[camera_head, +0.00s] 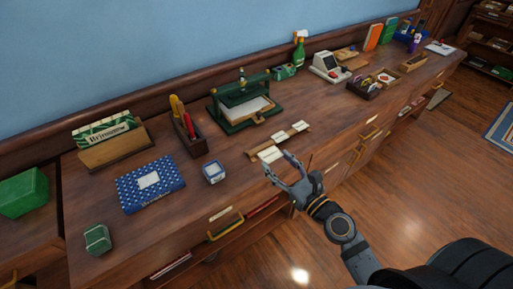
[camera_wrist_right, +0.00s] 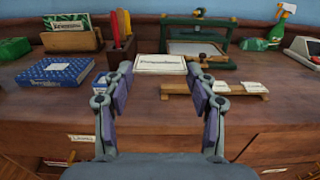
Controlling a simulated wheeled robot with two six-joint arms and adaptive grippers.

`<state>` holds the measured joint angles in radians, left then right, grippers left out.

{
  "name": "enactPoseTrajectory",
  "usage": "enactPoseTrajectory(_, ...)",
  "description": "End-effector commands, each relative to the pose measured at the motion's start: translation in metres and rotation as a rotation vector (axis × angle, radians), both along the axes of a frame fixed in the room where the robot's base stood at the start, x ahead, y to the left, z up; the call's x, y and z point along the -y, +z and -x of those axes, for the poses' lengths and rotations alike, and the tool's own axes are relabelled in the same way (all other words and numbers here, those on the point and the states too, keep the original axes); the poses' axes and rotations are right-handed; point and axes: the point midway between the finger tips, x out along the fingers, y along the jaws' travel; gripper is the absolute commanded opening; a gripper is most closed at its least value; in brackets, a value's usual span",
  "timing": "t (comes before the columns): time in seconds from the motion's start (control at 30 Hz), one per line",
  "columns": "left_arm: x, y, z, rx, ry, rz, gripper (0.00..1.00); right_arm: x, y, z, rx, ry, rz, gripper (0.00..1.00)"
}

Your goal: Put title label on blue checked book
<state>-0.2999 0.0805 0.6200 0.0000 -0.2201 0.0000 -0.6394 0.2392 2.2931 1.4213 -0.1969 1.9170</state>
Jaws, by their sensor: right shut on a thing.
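The blue checked book (camera_head: 136,200) lies flat at the left of the desk, with a pale rectangle on its cover; it also shows at the left in the right wrist view (camera_wrist_right: 32,77). My right gripper (camera_head: 278,167) is shut on a white title label (camera_wrist_right: 160,64) with dark lettering. It holds the label at its fingertips, right of the book and near the front of the wooden label rack (camera_wrist_right: 187,88). The label also shows in the head view (camera_head: 269,154). Other pale labels lie on the rack. My left gripper is not in view.
A small blue-and-white box (camera_head: 213,172) stands between the book and my right gripper. A pen holder (camera_head: 187,133), green press (camera_head: 241,104) and sign in a wooden stand (camera_head: 112,153) stand behind. A green box (camera_head: 97,239) is at the front left.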

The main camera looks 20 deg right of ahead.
Motion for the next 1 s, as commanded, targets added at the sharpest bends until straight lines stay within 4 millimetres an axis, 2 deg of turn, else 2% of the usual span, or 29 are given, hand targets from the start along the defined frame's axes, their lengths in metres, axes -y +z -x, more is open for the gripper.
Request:
enactPoseTrajectory(0.23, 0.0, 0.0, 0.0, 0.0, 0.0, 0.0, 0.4, -0.001, 0.001, 0.001, -0.003, 0.007, -0.001, 0.45)
enactPoseTrajectory(0.33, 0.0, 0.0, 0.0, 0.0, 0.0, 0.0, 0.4, 0.0, -0.001, -0.005, 0.0, 0.004, -0.002, 0.45)
enactPoseTrajectory(0.47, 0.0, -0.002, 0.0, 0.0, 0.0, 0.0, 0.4, 0.0, -0.014, -0.034, 0.003, 0.003, -0.004, 0.45)
enactPoseTrajectory(0.67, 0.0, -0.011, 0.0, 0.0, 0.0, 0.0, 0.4, -0.001, -0.041, -0.093, 0.002, 0.004, -0.004, 0.45)
enactPoseTrajectory(0.7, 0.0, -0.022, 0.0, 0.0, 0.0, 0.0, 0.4, -0.001, -0.057, -0.1, -0.001, 0.005, -0.003, 0.45)
enactPoseTrajectory(0.83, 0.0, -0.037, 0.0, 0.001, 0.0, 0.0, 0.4, -0.001, -0.081, -0.12, -0.001, 0.005, -0.003, 0.45)
enactPoseTrajectory(1.0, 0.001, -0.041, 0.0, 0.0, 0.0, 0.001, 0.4, -0.001, -0.09, -0.131, -0.001, 0.005, -0.002, 0.45)
